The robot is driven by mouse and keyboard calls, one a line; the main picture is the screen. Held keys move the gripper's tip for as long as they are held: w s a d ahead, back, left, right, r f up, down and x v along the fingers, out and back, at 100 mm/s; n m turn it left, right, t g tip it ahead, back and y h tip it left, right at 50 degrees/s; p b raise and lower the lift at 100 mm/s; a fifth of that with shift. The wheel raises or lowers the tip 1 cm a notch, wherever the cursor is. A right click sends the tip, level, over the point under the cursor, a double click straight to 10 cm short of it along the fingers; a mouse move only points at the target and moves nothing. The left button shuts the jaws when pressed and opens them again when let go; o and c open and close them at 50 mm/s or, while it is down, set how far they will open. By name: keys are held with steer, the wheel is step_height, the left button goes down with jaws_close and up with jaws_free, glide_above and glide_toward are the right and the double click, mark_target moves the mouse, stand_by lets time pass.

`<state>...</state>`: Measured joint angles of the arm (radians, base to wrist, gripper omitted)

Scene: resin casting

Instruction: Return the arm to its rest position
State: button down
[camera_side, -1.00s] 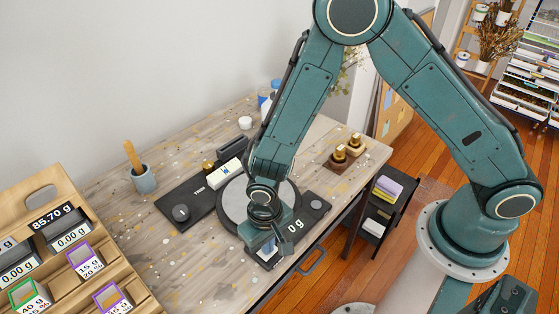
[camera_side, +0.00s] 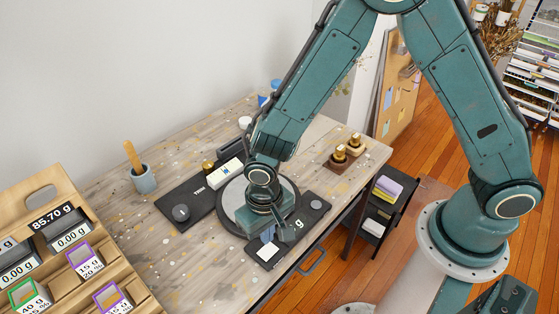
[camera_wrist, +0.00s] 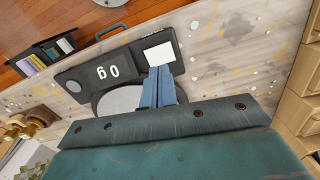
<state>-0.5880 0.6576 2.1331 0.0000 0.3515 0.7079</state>
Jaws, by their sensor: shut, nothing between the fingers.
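My teal arm reaches over the workbench. My gripper (camera_side: 268,236) is above the black scale, near the scale's front panel. In the wrist view its two blue fingers (camera_wrist: 158,84) are pressed together with nothing between them. The black scale (camera_side: 290,232) has a round grey plate (camera_side: 233,205), partly hidden by my wrist in the side view. The scale's display reads "0 g" in the wrist view (camera_wrist: 107,72). A white square (camera_wrist: 158,52) on the scale panel lies just beyond the fingertips.
A wooden rack (camera_side: 85,285) with labelled bins stands at the lower left. A black device with a knob (camera_side: 181,213) lies left of the plate. A cup with a wooden stick (camera_side: 144,180) and amber bottles (camera_side: 354,141) are on the bench. A black cart (camera_side: 379,215) stands beside it.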

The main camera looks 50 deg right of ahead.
stand_by(0.3)
steer(key=d+r+t, duration=0.1)
steer(key=d+r, duration=0.4)
steer(key=r, duration=0.4)
steer(key=d+r+t, duration=0.1)
steer(key=d+r, duration=0.4)
steer(key=r, duration=0.4)
steer(key=s+d+r+n+t, duration=0.1)
steer(key=s+d+r+t, duration=0.2)
steer(key=s+d+r, duration=0.8)
steer(key=s, duration=0.3)
steer(key=shift+r+t, duration=0.3)
